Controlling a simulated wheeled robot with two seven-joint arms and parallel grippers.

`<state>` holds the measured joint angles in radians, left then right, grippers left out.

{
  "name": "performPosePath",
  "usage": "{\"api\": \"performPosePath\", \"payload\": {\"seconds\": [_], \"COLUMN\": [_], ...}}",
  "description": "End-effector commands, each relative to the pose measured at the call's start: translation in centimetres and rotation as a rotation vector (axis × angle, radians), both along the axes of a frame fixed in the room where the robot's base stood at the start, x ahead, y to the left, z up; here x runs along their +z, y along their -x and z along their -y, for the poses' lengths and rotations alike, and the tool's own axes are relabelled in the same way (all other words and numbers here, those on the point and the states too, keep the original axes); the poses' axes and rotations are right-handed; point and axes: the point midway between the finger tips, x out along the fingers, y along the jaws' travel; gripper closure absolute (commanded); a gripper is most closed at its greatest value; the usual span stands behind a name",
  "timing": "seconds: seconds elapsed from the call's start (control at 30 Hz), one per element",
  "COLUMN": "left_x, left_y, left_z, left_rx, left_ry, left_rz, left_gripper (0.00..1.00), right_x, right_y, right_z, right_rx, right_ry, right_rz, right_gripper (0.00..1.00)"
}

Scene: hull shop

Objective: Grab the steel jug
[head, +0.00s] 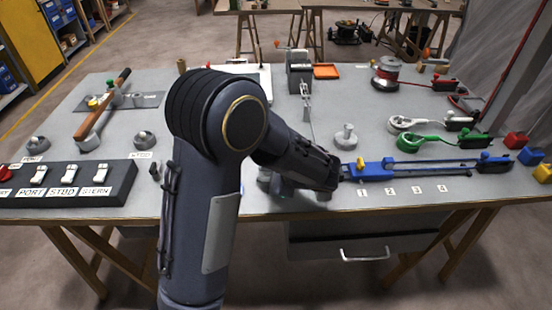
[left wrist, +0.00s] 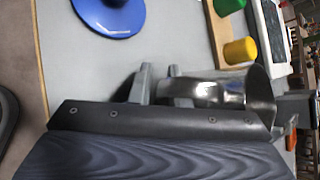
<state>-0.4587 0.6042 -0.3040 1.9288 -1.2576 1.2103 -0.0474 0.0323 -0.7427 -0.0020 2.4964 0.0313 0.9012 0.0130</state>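The steel jug (left wrist: 235,92) shows in the left wrist view as a shiny cylinder with a dark band-like handle on its left side, close in front of the gripper's dark body. My left gripper (left wrist: 158,82) has two grey fingers standing apart at the jug's handle side. I cannot tell whether they touch the handle. In the head view my left gripper (head: 303,191) is low over the front of the bench, with its fingers apart. My arm hides most of that spot, and I cannot make out the jug there. My right gripper is not in view.
A blue rail tool (head: 425,170) lies just right of the gripper. A grey knobbed piece (head: 346,138) stands behind it. A labelled switch box (head: 70,184) is at the left. The wrist view also shows a blue disc (left wrist: 108,17) and a yellow peg (left wrist: 240,50).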

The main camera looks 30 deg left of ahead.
Motion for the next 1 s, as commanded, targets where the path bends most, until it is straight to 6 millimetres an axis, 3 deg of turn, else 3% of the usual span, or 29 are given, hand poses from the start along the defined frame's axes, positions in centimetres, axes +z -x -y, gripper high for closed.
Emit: {"api": "performPosePath", "payload": {"seconds": [0.23,0.37,1.0], "left_x": [-0.1,-0.1,0.25], "left_y": [-0.02,-0.01,-0.03], "left_z": [-0.11,-0.1,-0.07], "left_rx": [-0.001,-0.001,0.0], "left_ry": [0.001,0.001,0.002], "left_rz": [0.0,0.0,0.001], "left_gripper": [0.85,1.0,1.0], "right_x": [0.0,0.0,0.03], "right_y": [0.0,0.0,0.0], "right_z": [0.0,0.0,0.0], "right_rx": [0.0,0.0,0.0], "right_ry": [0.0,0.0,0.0], "right_rz": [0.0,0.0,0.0], "right_gripper": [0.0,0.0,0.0]}}
